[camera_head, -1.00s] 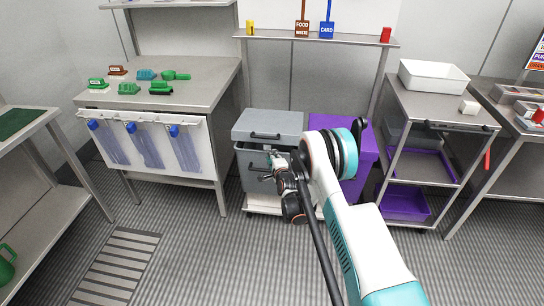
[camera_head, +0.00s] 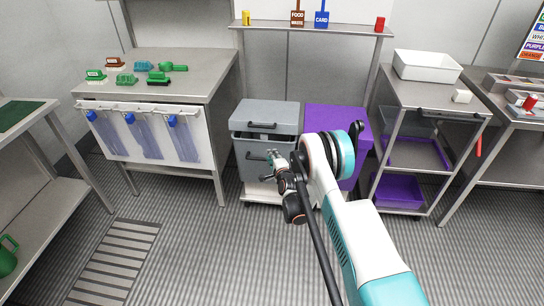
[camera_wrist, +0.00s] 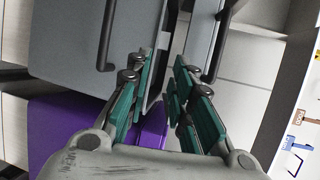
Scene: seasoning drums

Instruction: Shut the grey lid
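The grey lid (camera_head: 266,112), with a black handle on it, sits on top of the grey drum (camera_head: 250,172) in the head view. A dark line runs below its front edge; I cannot tell how far it is open. My gripper (camera_head: 272,156) is in front of the drum, just below the lid. In the wrist view, which is turned sideways, my gripper (camera_wrist: 163,68) has its teal fingers apart with nothing clearly held. The drum front (camera_wrist: 75,45) is at left and the lid (camera_wrist: 201,35) at right, with a pale strip between them.
A purple drum (camera_head: 325,117) stands right beside the grey one, partly behind my arm. A steel table (camera_head: 205,75) with green and brown items is at left. A steel cart (camera_head: 440,100) with a white tray is at right. Floor in front is clear.

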